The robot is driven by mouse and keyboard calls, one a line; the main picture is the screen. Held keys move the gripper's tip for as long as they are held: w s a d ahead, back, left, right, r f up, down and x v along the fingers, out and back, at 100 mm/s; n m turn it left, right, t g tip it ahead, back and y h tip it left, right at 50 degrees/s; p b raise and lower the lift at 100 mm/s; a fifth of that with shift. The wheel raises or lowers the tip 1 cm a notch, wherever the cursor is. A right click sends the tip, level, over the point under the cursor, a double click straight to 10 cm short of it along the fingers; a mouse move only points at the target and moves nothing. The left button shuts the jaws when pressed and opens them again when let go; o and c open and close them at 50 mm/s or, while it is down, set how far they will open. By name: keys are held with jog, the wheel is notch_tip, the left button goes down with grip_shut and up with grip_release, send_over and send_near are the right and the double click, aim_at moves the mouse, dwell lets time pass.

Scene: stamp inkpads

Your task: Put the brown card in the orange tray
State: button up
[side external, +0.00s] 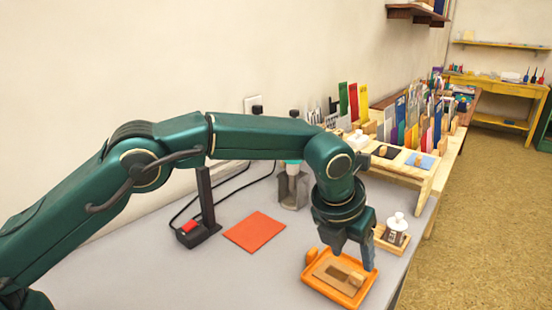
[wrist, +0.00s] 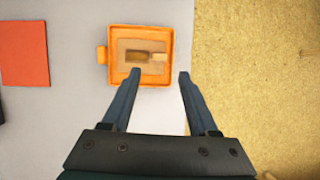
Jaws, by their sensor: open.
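The brown card (side external: 322,272) lies inside the orange tray (side external: 308,282), within its raised rim. A small wooden block shape shows on the card. In the wrist view the card (wrist: 127,44) also sits inside the rim of the tray (wrist: 171,46). My gripper (side external: 354,256) is open over the tray, with one finger hiding part of its right side. In the wrist view my gripper (wrist: 159,74) has its fingers apart, with nothing between them, near the tray's lower edge.
A red-orange sheet (side external: 255,231) lies on the grey table left of the tray. A small wooden stand with a white-topped stamp (side external: 396,227) is right of my gripper. Wooden racks of colourful cards (side external: 430,120) stand behind. The table edge is close on the right.

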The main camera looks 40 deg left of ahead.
jog(key=s+a+r+n, duration=1.1)
jog(key=a+r+n, duration=0.1)
jog(key=n, duration=0.5)
jog(key=s+a+f+n, duration=0.2)
jog(key=s+n, duration=0.4)
jog(key=n, duration=0.3)
jog(key=s+a+f+n+t, duration=0.1)
jog(key=s+a+f+n, duration=0.1)
jog(key=s+a+n, duration=0.2)
jog(key=s+n, duration=0.3)
jog(key=n, duration=0.3)
jog(key=shift+s+a+f+y, duration=0.25)
jog(key=shift+a+f+y, duration=0.05)
jog(key=shift+f+y, duration=0.1)
